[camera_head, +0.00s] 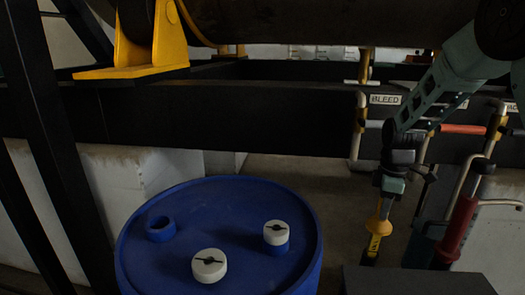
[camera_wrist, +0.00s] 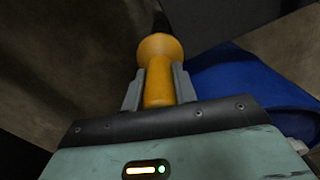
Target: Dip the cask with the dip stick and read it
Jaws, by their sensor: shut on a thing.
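The blue cask (camera_head: 185,262) stands upright at the lower middle of the head view. Its top has an open blue bung neck (camera_head: 160,229) at the left, with no cap on it. A white cap sits on a second blue neck (camera_head: 276,234) at the right, and another white cap (camera_head: 209,266) is at the front. My gripper (camera_head: 386,204) is to the right of the cask and shut on the yellow handle of the dip stick (camera_head: 375,240), which points downward. In the wrist view the jaws clasp the yellow handle (camera_wrist: 158,88). The stick's lower end is not clearly visible.
A dark flat-topped block (camera_head: 415,281) is at the lower right. Pipes with a BLEED label (camera_head: 385,99) and a red-handled tool (camera_head: 456,230) are right of my gripper. A dark beam (camera_head: 230,115) crosses behind the cask, with a yellow bracket (camera_head: 150,45) above.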

